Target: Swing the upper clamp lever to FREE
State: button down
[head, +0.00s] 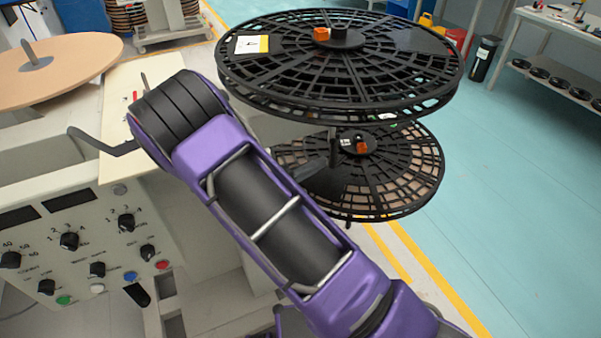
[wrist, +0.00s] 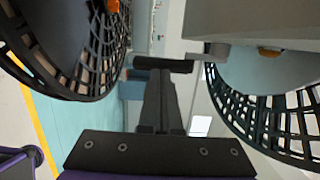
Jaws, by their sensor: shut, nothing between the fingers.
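The upper reel (head: 385,85) is a large black slotted disc with a "4" label. At its hub is a small orange piece (head: 321,34), which may be the clamp lever; no FREE marking is readable. The lower reel (head: 400,170) sits beneath it, with another orange piece (head: 362,148) at its hub. In the wrist view my gripper (wrist: 163,65) is shut and empty, pointing between two reel discs. An orange piece (wrist: 268,50) shows by the right disc, another (wrist: 112,6) by the left one; I cannot tell which lever is which.
A control panel (head: 100,245) with knobs and coloured buttons is at the lower left. A tan disc (head: 60,72) lies on the machine at the upper left. A workbench (head: 570,45) stands at the back right. The blue-green floor (head: 510,180) at the right is clear.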

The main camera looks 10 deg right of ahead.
aim_at(332, 162)
jog(key=shift+w+d, duration=0.35)
jog(key=shift+d, duration=0.25)
jog(key=shift+f, duration=0.1)
jog(key=shift+w+d+f+t+h+b, duration=0.15)
jog(key=shift+d+f+t+h+b, duration=0.15)
jog(key=shift+d+h+b, duration=0.15)
jog(key=shift+w+d+f+n+t+h+b, duration=0.15)
jog(key=shift+d+n+t+h+b, duration=0.15)
jog(key=shift+d+h, duration=0.2)
jog(key=shift+w+d+f+n+t+h+b, duration=0.2)
jog(key=shift+d+t+h+b, duration=0.15)
jog(key=shift+h, duration=0.2)
jog(key=w+d+r+n+t+h, duration=0.2)
jog(key=d+r+t+h, duration=0.1)
jog(key=d, duration=0.4)
jog(key=shift+w+d+r+t+h+b, duration=0.2)
jog(key=shift+d+t+h+b, duration=0.1)
jog(key=shift+d+t+b, duration=0.1)
jog(key=shift+d+r, duration=0.1)
jog(key=shift+r, duration=0.15)
jog(key=shift+f, duration=0.1)
